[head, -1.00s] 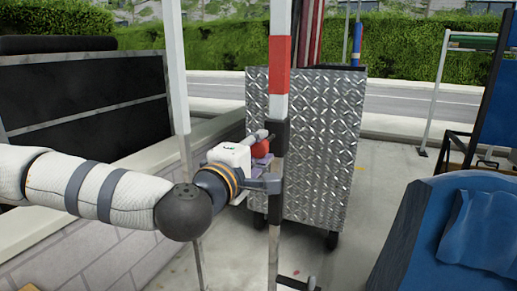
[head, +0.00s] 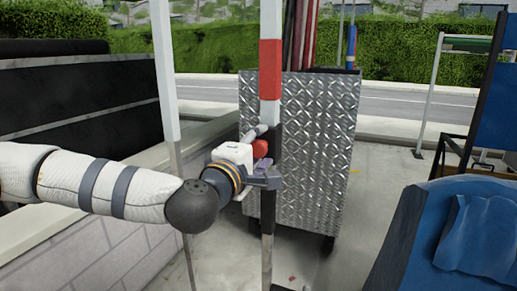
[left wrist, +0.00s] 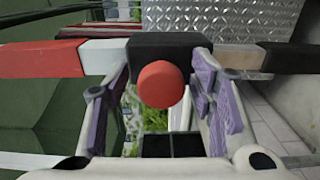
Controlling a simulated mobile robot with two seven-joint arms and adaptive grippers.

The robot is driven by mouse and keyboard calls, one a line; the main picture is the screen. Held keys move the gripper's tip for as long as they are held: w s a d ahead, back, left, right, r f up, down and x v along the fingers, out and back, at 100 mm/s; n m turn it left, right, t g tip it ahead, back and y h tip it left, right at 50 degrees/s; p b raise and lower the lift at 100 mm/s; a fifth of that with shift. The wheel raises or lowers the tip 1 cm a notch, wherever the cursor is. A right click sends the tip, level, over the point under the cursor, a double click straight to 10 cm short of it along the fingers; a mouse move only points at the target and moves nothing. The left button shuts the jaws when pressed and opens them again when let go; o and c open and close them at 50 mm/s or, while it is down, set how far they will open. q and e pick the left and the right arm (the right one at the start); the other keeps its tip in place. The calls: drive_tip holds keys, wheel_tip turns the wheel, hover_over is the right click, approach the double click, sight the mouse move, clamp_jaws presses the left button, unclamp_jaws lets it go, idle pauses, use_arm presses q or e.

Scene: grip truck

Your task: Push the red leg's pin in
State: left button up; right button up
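The red leg is an upright post with red and white bands (head: 270,70) in the head view. In the left wrist view it runs sideways across the top, with a red band (left wrist: 45,60) at left. A black collar (left wrist: 165,45) on it carries a round red pin knob (left wrist: 158,84). The knob also shows in the head view (head: 260,148), partly hidden by my gripper. My left gripper (head: 262,172) is at the leg at knob height. In the wrist view its purple-padded fingers (left wrist: 160,95) stand apart on both sides of the knob. My right gripper is not in view.
A diamond-plate metal cart (head: 315,150) stands close behind the leg. A second white-topped post (head: 165,70) and a low stone wall (head: 110,245) are at left. A blue covered thing (head: 470,230) is at right. Paved floor is clear between cart and blue thing.

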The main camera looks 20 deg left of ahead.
use_arm(q)
drive_tip(key=s, duration=0.7)
drive_tip(key=shift+s+a, duration=0.15)
drive_tip(key=shift+s, duration=0.15)
